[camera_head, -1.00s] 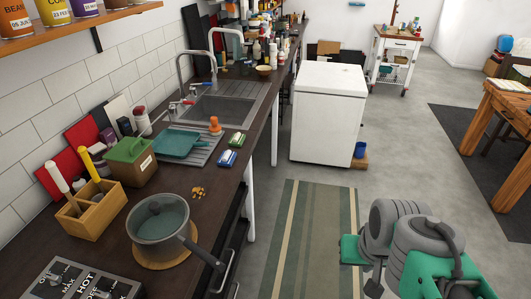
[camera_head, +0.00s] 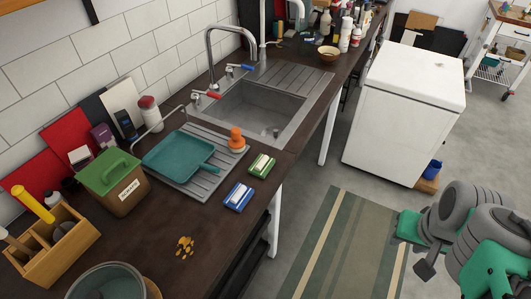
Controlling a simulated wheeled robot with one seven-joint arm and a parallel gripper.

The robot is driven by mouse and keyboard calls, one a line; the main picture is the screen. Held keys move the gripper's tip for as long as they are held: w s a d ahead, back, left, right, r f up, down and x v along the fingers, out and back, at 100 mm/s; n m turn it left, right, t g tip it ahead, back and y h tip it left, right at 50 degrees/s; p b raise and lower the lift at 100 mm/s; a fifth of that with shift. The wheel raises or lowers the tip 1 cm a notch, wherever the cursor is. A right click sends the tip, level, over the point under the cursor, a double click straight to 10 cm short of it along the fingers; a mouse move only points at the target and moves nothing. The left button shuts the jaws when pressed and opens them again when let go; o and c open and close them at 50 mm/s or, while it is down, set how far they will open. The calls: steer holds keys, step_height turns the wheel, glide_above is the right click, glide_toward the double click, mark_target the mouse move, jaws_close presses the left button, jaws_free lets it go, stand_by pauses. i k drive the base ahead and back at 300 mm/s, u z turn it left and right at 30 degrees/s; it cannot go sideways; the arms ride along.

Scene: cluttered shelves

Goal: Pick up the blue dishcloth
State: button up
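No spread cloth is clearly seen. A small blue block with a white top (camera_head: 238,196) lies on the dark counter in front of the sink's drainer; I cannot tell if it is the blue dishcloth. A similar green block (camera_head: 261,166) lies just behind it. My folded grey and green arm is at the lower right, over the floor and well apart from the counter. A small dark end piece, perhaps my gripper (camera_head: 425,268), shows there; its fingers cannot be made out.
A teal pan (camera_head: 178,157) lies on the drainer beside the metal sink (camera_head: 262,108). An orange item (camera_head: 236,140), a green-lidded box (camera_head: 113,180) and a wooden caddy (camera_head: 50,245) stand nearby. A white chest (camera_head: 409,110) stands right of the counter. The striped rug (camera_head: 345,245) is clear.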

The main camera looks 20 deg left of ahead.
mark_target(238, 197)
steer(key=i, duration=2.1)
steer(key=u, duration=5.6)
steer(key=i, duration=0.5)
steer(key=z, duration=0.05)
